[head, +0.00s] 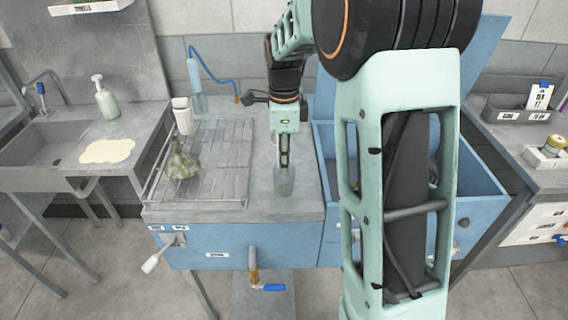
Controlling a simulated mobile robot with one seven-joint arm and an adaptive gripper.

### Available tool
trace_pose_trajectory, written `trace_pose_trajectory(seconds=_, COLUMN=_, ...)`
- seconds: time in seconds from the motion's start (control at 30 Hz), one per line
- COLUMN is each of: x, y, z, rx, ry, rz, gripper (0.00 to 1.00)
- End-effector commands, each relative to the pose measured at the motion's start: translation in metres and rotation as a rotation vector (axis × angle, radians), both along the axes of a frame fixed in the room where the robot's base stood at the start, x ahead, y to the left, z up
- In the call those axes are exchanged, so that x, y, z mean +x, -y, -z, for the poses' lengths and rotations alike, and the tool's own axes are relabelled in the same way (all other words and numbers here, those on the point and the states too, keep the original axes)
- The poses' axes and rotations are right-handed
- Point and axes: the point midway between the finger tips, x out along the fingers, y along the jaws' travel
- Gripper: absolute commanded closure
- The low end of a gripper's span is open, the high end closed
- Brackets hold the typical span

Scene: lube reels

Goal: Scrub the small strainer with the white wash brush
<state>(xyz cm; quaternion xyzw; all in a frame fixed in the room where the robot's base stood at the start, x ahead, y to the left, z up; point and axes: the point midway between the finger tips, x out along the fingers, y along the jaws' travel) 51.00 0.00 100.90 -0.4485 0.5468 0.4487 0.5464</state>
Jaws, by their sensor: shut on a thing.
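My gripper (284,160) points down over the grey worktop of the blue wash station. It is shut on a pale green, see-through cylinder (284,181), upright at or just above the worktop; contact is unclear. I cannot tell whether this is the small strainer. A white, flat-ended tool (154,262) sticks out at the station's front left; it may be the white wash brush, but I cannot be sure. A white cup-like piece (182,116) stands at the back of the wire rack.
The wire rack (222,180) holds a lumpy grey-green part (183,160). A blue hose (208,68) rises behind it. The station's open blue basin (474,183) is partly hidden by my arm. A sink (40,140) and a soap bottle (106,98) are at left.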

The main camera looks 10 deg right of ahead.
Motion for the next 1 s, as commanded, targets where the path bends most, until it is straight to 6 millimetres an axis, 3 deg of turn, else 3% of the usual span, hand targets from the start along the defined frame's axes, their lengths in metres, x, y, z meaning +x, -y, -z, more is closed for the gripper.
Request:
trace_pose_trajectory(seconds=0.17, x=0.002, y=0.000, z=-0.020, rx=0.000, ry=0.005, rz=0.000, gripper=1.00)
trace_pose_trajectory(seconds=0.4, x=0.001, y=0.000, z=-0.069, rx=0.001, ry=0.005, rz=0.000, gripper=1.00)
trace_pose_trajectory(seconds=0.7, x=0.000, y=0.000, z=-0.112, rx=0.001, ry=0.001, rz=0.000, gripper=1.00)
trace_pose_trajectory(seconds=0.8, x=0.000, y=0.000, z=-0.120, rx=0.001, ry=0.001, rz=0.000, gripper=1.00)
trace_pose_trajectory(seconds=1.0, x=0.000, y=0.000, z=-0.119, rx=0.001, ry=0.001, rz=0.000, gripper=1.00)
